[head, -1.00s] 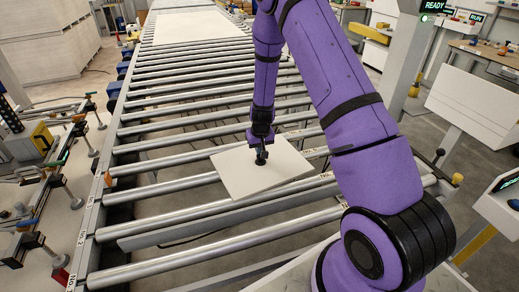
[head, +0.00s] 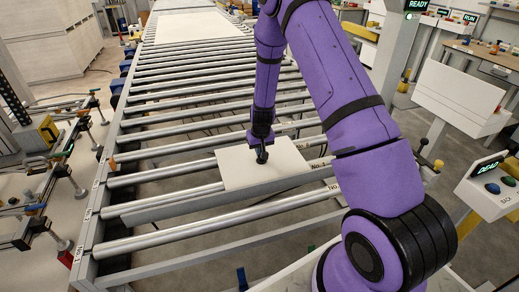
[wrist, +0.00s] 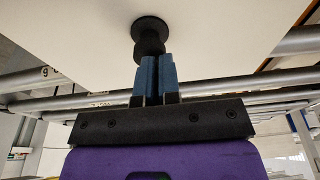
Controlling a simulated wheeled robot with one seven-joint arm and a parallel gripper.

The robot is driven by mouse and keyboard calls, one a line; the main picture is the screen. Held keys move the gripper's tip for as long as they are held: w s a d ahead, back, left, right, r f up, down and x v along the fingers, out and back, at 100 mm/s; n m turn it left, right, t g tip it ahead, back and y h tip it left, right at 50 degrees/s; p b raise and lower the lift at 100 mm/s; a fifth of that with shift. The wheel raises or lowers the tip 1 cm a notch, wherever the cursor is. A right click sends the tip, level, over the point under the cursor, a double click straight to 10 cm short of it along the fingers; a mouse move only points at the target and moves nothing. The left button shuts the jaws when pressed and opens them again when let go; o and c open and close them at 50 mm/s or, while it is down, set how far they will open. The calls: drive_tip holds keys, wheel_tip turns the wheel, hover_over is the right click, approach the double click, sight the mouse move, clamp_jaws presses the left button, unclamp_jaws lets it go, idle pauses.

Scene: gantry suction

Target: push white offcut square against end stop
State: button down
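The white offcut (head: 240,175) lies flat on the rollers, its near edge running along a flat metal bar across the conveyor, the end stop (head: 165,210). They look parallel and touching, though a small gap cannot be ruled out. My gripper (head: 262,143) points down over the middle of the offcut. In the wrist view, its blue fingers (wrist: 157,78) are closed around a black suction cup (wrist: 150,35), whose round face is against the white offcut (wrist: 220,25).
The roller conveyor (head: 185,108) runs away from me, with a larger white board (head: 190,27) at its far end. Clamps and fittings (head: 60,155) line the left side. A control box with blue and green buttons (head: 493,187) stands at the right.

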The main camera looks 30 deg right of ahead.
drive_tip(key=shift+s+a+f, duration=0.25)
drive_tip(key=shift+s+f, duration=0.25)
drive_tip(key=shift+s, duration=0.3)
drive_tip(key=shift+r, duration=0.75)
drive_tip(key=shift+a+f+g, duration=0.1)
drive_tip(key=shift+g, duration=0.2)
drive_tip(key=s, duration=0.4)
drive_tip(key=s+a, duration=0.1)
drive_tip(key=s, duration=0.3)
drive_tip(key=s+a, duration=0.1)
drive_tip(key=s, duration=0.2)
drive_tip(key=shift+s+a, duration=0.1)
drive_tip(key=shift+s, duration=0.3)
